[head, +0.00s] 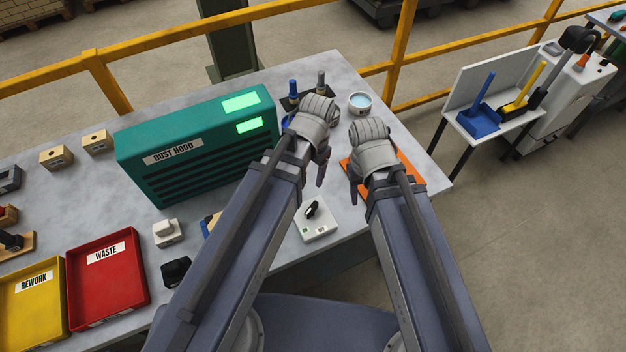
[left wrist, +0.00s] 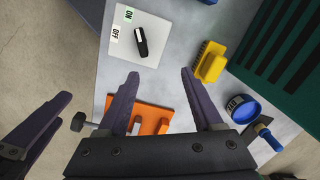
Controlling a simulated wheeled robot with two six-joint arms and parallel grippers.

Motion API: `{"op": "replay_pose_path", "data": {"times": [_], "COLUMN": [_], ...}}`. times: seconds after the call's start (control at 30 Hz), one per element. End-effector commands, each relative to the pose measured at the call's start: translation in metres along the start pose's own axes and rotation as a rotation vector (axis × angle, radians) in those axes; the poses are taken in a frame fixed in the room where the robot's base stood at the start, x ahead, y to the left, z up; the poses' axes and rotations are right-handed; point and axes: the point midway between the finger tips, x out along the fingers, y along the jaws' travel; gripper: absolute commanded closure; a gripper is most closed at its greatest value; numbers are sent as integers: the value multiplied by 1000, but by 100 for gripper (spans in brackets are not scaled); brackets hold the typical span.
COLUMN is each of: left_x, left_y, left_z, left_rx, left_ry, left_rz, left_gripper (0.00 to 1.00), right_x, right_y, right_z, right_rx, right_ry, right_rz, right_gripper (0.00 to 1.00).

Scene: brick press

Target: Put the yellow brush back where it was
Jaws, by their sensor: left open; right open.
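The yellow brush (left wrist: 211,64), a yellow block with brown bristles along one side, lies on the grey table in the left wrist view. It is to the right of my left fingertips, near the dust hood, with a visible gap to the fingers. In the head view my left arm hides that spot. My left gripper (head: 319,168) is open and empty above the table; its two spread fingers also show in the left wrist view (left wrist: 160,74). My right gripper (head: 354,190) is open, beside the orange board; what lies between its fingers is unclear.
The green dust hood (head: 135,140) stands left. Around it are a switch box (head: 316,230), an orange board (head: 413,176), a blue round tin (left wrist: 243,108), a white bucket (head: 360,104), a red waste tray (head: 140,290) and a yellow rework tray (head: 60,300). A rack (head: 480,75) stands right.

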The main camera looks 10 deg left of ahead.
Motion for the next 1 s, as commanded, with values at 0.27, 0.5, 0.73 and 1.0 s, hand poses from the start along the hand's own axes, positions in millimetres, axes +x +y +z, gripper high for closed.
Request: {"op": "replay_pose_path", "data": {"times": [0.27,0.5,0.73,1.0], "left_x": [-1,-1,-1,-1], "left_y": [46,47,47,47], "left_z": [29,29,29,29], "left_rx": [-212,-226,-224,-224], "left_ry": [-16,-16,-16,-16], "left_rz": [-33,-34,-34,-33], "left_gripper": [33,33,33,33], "right_x": [0,0,0,0], "right_y": [0,0,0,0], "right_z": [0,0,0,0], "right_rx": [0,0,0,0], "right_ry": [0,0,0,0], "right_rz": [0,0,0,0], "right_gripper": [50,50,50,50]}}
